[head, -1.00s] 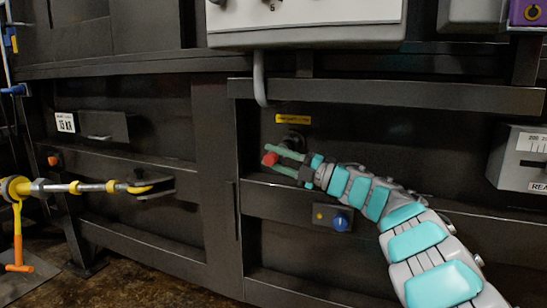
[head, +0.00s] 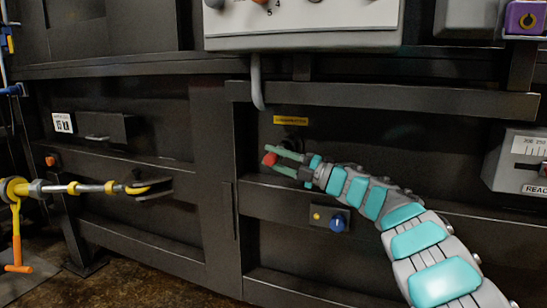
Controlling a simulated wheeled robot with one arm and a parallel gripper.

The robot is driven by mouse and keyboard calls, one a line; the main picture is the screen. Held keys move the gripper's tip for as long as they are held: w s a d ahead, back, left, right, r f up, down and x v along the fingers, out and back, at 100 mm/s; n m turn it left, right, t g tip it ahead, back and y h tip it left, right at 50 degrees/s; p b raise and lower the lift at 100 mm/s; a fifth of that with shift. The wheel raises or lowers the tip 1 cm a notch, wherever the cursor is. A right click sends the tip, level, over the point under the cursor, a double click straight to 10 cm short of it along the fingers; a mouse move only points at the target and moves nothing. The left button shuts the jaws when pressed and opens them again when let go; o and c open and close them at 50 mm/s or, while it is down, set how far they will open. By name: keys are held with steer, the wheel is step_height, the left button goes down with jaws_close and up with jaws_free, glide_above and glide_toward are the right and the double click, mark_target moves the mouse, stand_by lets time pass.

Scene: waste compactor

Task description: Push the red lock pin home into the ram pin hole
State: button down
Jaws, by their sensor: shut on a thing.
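The red lock pin (head: 270,159) shows as a small red piece at the tips of my gripper. My gripper (head: 281,161) has two green fingers and is shut on the pin, in front of the dark machine panel. A dark round fitting (head: 291,138) sits just behind and above the fingers, below a yellow label (head: 291,121); it may be the ram pin hole, but the opening is not clear. The pin's shaft is hidden, so I cannot tell how far it is in.
A blue knob (head: 337,225) and a yellow button (head: 317,216) sit on a small box below my gripper. A steel beam (head: 400,98) and a bent grey pipe (head: 257,82) are above. A yellow rod assembly (head: 85,188) stands at left, and a gauge box (head: 520,160) at right.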

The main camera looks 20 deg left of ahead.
steer(key=shift+w+d+p, duration=0.15)
steer(key=shift+w+p, duration=1.5)
steer(key=shift+p, duration=0.6)
stand_by(0.4)
steer(key=shift+c, duration=2.1)
jaws_free()
steer(key=shift+c, duration=0.4)
steer(key=b+v, duration=0.3)
steer(key=v, duration=0.4)
